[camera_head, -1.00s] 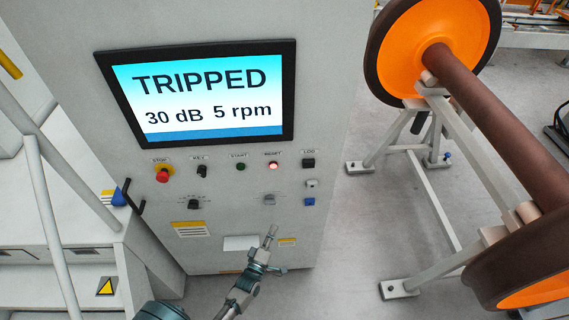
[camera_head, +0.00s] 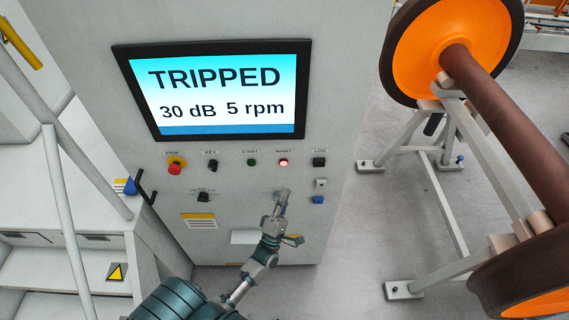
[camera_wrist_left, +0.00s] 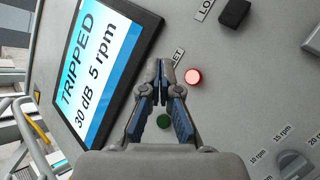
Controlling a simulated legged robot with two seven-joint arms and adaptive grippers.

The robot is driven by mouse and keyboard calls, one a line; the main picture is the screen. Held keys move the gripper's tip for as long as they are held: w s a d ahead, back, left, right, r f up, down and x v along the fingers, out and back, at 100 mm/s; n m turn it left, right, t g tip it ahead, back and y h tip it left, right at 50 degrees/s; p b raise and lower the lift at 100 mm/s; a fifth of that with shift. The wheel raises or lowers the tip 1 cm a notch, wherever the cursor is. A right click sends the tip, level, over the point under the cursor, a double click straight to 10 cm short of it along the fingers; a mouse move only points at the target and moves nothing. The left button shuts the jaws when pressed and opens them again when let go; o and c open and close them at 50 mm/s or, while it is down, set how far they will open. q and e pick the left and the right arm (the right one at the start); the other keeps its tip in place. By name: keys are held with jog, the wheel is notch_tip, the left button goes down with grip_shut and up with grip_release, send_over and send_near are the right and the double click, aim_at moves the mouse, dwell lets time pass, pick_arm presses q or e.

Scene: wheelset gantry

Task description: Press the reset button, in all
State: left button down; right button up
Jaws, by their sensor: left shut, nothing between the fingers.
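The reset button (camera_head: 283,162) is a small round button, lit red, under the RESET label on the grey cabinet, below the screen. It also shows in the left wrist view (camera_wrist_left: 193,76), just right of the fingertips. My left gripper (camera_head: 282,192) is shut and empty, below the reset button in the head view. In the left wrist view its fingers (camera_wrist_left: 160,72) are closed together, with the tips close to the RESET label and partly covering it. I cannot tell how far they are from the panel. The screen (camera_head: 218,92) reads TRIPPED, 30 dB, 5 rpm. My right gripper is not in view.
Left of the reset button are a green start button (camera_head: 252,162), a key switch (camera_head: 212,164) and a red stop knob (camera_head: 175,168). A black LOG button (camera_head: 319,162) sits to its right. An orange wheelset on a grey stand (camera_head: 447,130) stands to the right.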

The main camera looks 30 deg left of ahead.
aim_at(284, 162)
pick_arm(q)
jog(key=w+a+b, duration=0.3)
jog(key=w+a, duration=0.1)
jog(key=w, duration=0.3)
jog(key=shift+w+a, duration=0.25)
jog(key=shift+a, duration=0.1)
jog(key=shift+w+a, duration=0.1)
jog(key=shift+w, duration=0.05)
dwell(1.2)
jog(key=shift+w+a, duration=0.1)
jog(key=shift+w, duration=0.1)
jog(key=shift+w+a+b, duration=0.2)
jog(key=shift+w+b, duration=0.1)
jog(key=shift+b, duration=0.1)
dwell(0.7)
jog(key=shift+s+d+p, duration=0.3)
jog(key=shift+s+d, duration=0.15)
jog(key=shift+s, duration=0.25)
